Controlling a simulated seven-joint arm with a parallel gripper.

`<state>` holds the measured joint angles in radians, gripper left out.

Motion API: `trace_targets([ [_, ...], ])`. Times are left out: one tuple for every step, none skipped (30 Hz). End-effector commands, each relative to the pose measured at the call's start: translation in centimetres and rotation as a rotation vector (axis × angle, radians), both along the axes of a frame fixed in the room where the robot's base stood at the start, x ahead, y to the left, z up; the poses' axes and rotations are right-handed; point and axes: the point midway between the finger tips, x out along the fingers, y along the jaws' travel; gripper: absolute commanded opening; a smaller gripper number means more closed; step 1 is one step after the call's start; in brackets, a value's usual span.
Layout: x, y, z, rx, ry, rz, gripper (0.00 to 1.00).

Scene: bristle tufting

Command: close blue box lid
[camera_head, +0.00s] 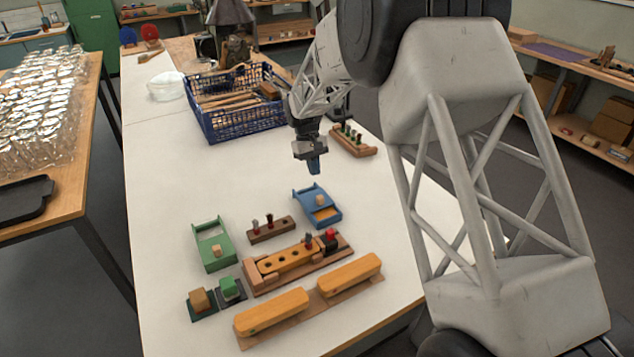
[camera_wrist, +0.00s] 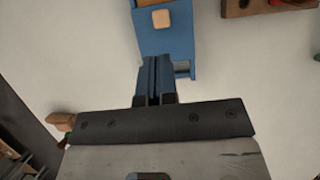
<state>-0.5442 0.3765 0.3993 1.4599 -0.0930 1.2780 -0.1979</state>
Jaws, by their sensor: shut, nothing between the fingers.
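The blue box (camera_head: 335,218) sits on the white table, right of the middle. Its blue lid (camera_head: 312,203) carries a small wooden knob (camera_head: 320,200) and lies back toward the far end, so a tan strip of the inside shows at the near end. My gripper (camera_head: 315,168) is above the table just beyond the far end of the box, pointing down, with its blue fingers shut and empty. In the wrist view the fingers (camera_wrist: 155,82) overlap the end of the blue lid (camera_wrist: 167,38); whether they touch it I cannot tell.
A green box (camera_head: 211,262) stands to the left, with a dark wooden peg block (camera_head: 270,231) between the boxes. Nearer are a long wooden holder (camera_head: 293,264) and two brush-like blocks. A blue crate (camera_head: 235,122) of wooden handles and another peg block (camera_head: 353,142) stand farther back.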

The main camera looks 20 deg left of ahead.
Motion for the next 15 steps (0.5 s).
trace_targets([
  [0.2, 0.2, 0.8, 0.001, -0.003, 0.0, 0.0],
  [0.3, 0.3, 1.1, 0.001, -0.003, 0.0, 0.0],
  [0.5, 0.5, 1.6, 0.001, -0.001, 0.0, 0.0],
  [0.6, 0.5, 1.8, 0.001, -0.001, 0.0, 0.0],
  [0.6, 0.6, 2.1, 0.001, -0.001, 0.0, 0.0],
  [0.7, 0.7, 2.4, 0.001, -0.001, 0.0, 0.0],
  [0.7, 0.7, 2.5, 0.001, -0.001, 0.0, 0.0],
  [0.8, 0.8, 2.7, 0.001, -0.001, 0.0, 0.0],
  [0.8, 0.8, 2.9, 0.001, -0.001, 0.0, 0.0],
  [0.8, 0.8, 3.0, 0.001, -0.001, 0.0, 0.0],
  [0.9, 0.8, 3.0, 0.001, -0.001, 0.0, 0.0],
  [0.9, 0.9, 3.1, 0.001, -0.001, 0.0, 0.0],
  [0.9, 0.9, 3.1, 0.001, -0.001, 0.0, 0.0],
  [0.9, 0.9, 3.2, 0.001, -0.001, 0.0, 0.0],
  [0.9, 0.9, 3.2, 0.001, -0.001, 0.0, 0.0],
])
